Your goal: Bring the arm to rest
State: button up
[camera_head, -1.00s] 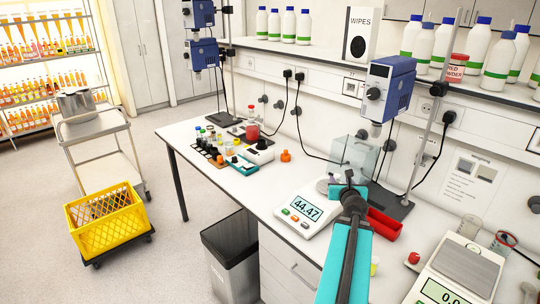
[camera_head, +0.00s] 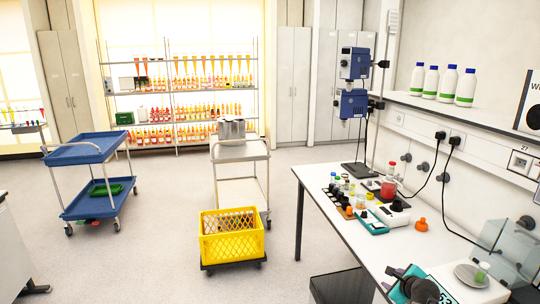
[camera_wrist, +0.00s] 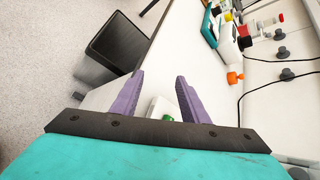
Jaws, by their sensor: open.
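My gripper (camera_wrist: 159,76) is open in the wrist view, with its two purple fingers apart and nothing held between them. It hangs over the white bench (camera_wrist: 190,45) near its front edge. Beyond and between the fingers is a small white object with a green spot (camera_wrist: 167,117), partly hidden. In the head view, part of my arm (camera_head: 412,287) shows at the bottom edge, beside the balance (camera_head: 440,288); the fingers are not clear there. A small green-capped vial (camera_head: 482,272) stands on the balance's round pan.
A dark waste bin (camera_wrist: 118,42) stands beside the bench. Vials in a rack (camera_head: 345,190), a stirrer with a red flask (camera_head: 388,188) and an orange object (camera_head: 421,224) are farther along. A yellow crate (camera_head: 232,240), steel cart (camera_head: 240,150) and blue cart (camera_head: 85,155) stand on open floor.

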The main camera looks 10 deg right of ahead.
jog(key=w+a+f+n+g+y, duration=0.1)
jog(key=a+f+n, duration=0.2)
jog(key=a+n, duration=0.35)
jog(key=w+a+f+n+g+y, duration=0.1)
jog(key=a+f+n+g+y, duration=0.2)
jog(key=a, duration=0.6)
jog(key=w+a+f+n, duration=0.1)
jog(key=a+f+n, duration=0.35)
jog(key=a, duration=0.35)
jog(key=s+a+f+n+g, duration=0.3)
jog(key=s+a+f+n, duration=0.15)
jog(key=a+n, duration=0.4)
jog(key=s+a+f+n+g, duration=0.3)
jog(key=s+a+n, duration=0.2)
jog(key=a+n, duration=0.3)
jog(key=s+a+f+g+b, duration=0.1)
jog(key=s+f+g+b, duration=0.4)
jog(key=s+f, duration=2.1)
jog(key=f+b, duration=0.1)
jog(key=b, duration=0.3)
jog(key=shift+a+f+g+h+b, duration=0.3)
jog(key=shift+f+g+h, duration=0.05)
jog(key=shift+g+h, duration=0.05)
jog(key=shift+w+m, duration=0.1)
jog(key=shift+m, duration=0.15)
